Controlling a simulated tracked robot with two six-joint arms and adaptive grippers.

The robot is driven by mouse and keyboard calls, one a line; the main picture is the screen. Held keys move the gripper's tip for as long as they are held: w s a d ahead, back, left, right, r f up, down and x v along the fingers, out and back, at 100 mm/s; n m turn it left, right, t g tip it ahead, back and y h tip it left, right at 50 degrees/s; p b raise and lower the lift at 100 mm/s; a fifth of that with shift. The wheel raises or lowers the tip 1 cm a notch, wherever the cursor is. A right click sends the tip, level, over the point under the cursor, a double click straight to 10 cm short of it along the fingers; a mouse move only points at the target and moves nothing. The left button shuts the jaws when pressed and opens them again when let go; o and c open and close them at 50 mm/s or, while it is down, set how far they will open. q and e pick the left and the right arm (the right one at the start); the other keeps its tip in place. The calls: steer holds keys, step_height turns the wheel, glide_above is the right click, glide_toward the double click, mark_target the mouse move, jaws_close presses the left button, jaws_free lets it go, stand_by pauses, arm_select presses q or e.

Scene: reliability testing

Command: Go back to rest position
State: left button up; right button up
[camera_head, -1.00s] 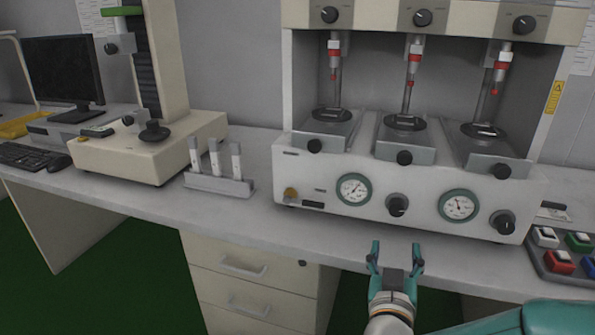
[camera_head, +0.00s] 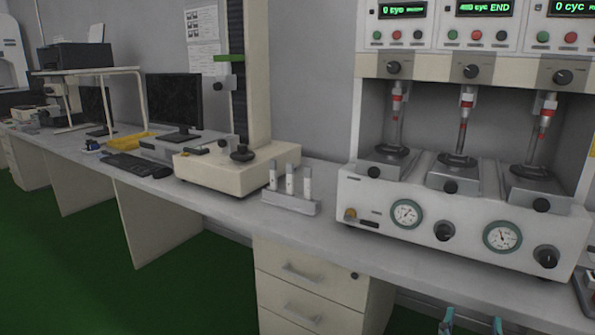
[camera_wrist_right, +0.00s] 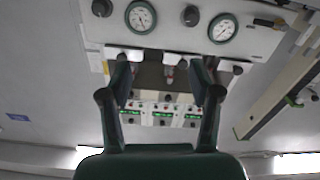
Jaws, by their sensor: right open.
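My right gripper (camera_head: 470,326) shows only by its teal fingertips at the bottom edge of the head view, in front of the bench and below the white test machine (camera_head: 385,237). In the right wrist view my right gripper (camera_wrist_right: 160,85) has its two fingers spread apart with nothing between them. The machine, with its gauges, also shows beyond the fingers in the wrist view (camera_wrist_right: 175,38). The rest of my right arm is out of the head view. My left gripper is not in view.
The bench (camera_head: 225,212) runs from far left to right. On it stand a rack with several white tubes (camera_head: 290,203), a cream column device (camera_head: 225,175), a monitor (camera_head: 174,101) and a keyboard (camera_head: 138,165). Drawers (camera_head: 310,288) sit under the bench. Green floor (camera_head: 190,290) is clear at left.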

step_height(320, 180, down, 15)
steer(key=w+d+n+g+y, duration=0.2)
steer(key=g, duration=0.1)
steer(key=s+a+f+n+g+y, duration=0.1)
steer(key=s+a+f+g+y, duration=0.2)
steer(key=f, duration=0.6)
steer(key=s+a+f+g+y, duration=0.2)
steer(key=s+a+f+y, duration=0.15)
steer(key=a+f, duration=0.35)
steer(key=s+a+f+n+g+y, duration=0.1)
steer(key=s+a+f+g+y, duration=0.2)
steer(key=f, duration=0.7)
steer(key=s+a+f+m+g+y, duration=0.2)
steer(key=s+a+g, duration=0.3)
steer(key=s, duration=0.5)
step_height(320, 180, up, 25)
steer(key=t+p, duration=0.1)
steer(key=p, duration=2.3)
steer(key=shift+w+a+f+n+p, duration=0.2)
steer(key=shift+a+n+p, duration=0.1)
steer(key=shift+a, duration=0.05)
steer(key=shift+f, duration=0.1)
